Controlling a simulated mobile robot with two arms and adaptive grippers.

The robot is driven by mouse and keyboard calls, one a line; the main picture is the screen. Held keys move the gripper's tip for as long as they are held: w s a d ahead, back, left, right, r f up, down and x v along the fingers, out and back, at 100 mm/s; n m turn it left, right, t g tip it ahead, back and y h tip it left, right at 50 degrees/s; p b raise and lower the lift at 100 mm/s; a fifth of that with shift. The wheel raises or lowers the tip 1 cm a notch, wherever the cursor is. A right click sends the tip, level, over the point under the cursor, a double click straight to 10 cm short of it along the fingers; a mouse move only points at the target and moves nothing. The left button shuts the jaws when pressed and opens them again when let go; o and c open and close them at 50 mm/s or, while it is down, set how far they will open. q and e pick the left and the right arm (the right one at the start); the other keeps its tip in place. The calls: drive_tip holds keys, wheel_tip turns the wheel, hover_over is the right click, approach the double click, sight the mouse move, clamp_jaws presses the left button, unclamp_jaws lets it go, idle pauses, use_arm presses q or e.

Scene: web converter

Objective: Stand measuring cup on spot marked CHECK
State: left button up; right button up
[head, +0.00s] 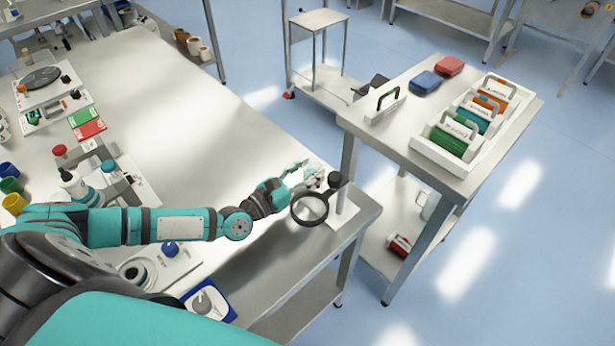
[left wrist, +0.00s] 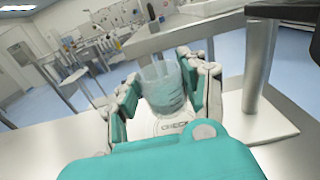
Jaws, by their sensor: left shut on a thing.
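The measuring cup (left wrist: 162,84) is a clear, slightly teal beaker in the left wrist view. My left gripper (left wrist: 165,95) is shut on it, with one finger on each side. The cup looks upright or nearly so. Below it is the white round spot marked CHECK (left wrist: 175,127). I cannot tell whether the cup's base touches the spot. In the head view my left gripper (head: 305,178) is at the right end of the bench, and the cup there is mostly hidden by the gripper. My right gripper is not in view.
A magnifier (head: 309,209) on a white stand (head: 345,212) is right beside my left gripper. The bench top (head: 190,130) behind the arm is largely clear. A side table (head: 400,125) with a crate of colored items (head: 440,160) stands to the right.

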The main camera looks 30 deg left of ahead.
use_arm(q)
wheel_tip(320, 180, down, 2)
drive_tip(key=shift+f, duration=0.6)
drive_tip(key=shift+a+f, duration=0.1)
drive_tip(key=shift+f+b, duration=0.2)
drive_tip(key=shift+b, duration=0.1)
drive_tip(key=o, duration=1.1)
drive_tip(key=shift+o, duration=0.2)
drive_tip(key=shift+r, duration=0.1)
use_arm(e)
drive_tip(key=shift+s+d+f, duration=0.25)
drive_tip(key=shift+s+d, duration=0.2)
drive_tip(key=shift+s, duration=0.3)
